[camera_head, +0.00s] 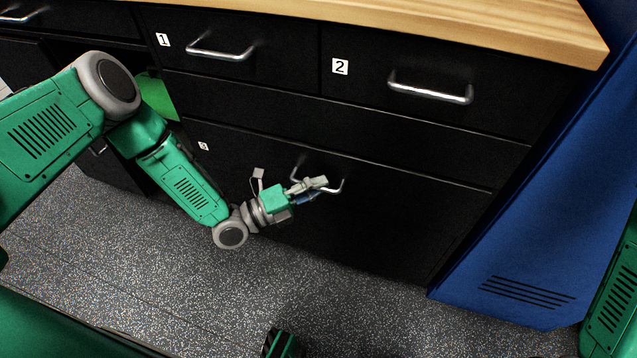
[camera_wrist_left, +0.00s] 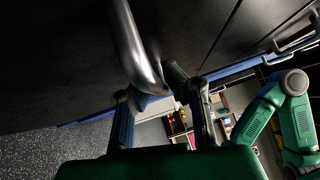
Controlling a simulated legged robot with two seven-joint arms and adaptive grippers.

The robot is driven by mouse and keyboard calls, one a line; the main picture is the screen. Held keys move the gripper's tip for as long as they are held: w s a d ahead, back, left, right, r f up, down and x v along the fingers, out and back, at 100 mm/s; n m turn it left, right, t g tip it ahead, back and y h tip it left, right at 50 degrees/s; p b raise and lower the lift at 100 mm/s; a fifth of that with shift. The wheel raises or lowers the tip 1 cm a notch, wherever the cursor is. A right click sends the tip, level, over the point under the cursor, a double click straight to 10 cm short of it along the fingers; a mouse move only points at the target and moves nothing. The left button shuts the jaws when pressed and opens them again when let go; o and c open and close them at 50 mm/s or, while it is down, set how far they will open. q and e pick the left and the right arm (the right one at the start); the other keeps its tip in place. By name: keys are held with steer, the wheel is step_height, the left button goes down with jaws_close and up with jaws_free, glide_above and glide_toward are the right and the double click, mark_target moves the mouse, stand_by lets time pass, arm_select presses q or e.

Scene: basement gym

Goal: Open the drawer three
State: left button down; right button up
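Drawer three (camera_head: 390,215) is the wide black lower front under drawers 1 and 2, with a small white label (camera_head: 203,146) at its upper left, too small to read surely. Its front looks flush with the cabinet. Its silver handle (camera_head: 338,188) is partly hidden by my left gripper (camera_head: 312,190). In the left wrist view the handle (camera_wrist_left: 140,45) runs down between the two fingers of the left gripper (camera_wrist_left: 152,90). The fingertips lean in close on both sides of the bar and appear shut on it. My right gripper is not in view.
Drawer 1 (camera_head: 240,45) and drawer 2 (camera_head: 440,85) sit above, shut, with silver handles, under a wooden worktop (camera_head: 450,22). A blue cabinet (camera_head: 540,250) stands at the right. The speckled floor (camera_head: 360,305) before the drawers looks clear.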

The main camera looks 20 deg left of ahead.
arm_select(q)
steer(key=shift+w+a+f, duration=0.1)
steer(key=shift+a+f, duration=0.05)
steer(key=shift+a, duration=0.75)
steer(key=c, duration=1.6)
jaws_free()
steer(key=shift+f, duration=0.1)
steer(key=shift+d, duration=0.4)
steer(key=v, duration=1.2)
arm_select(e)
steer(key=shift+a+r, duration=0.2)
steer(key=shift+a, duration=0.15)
arm_select(q)
steer(key=shift+a, duration=0.1)
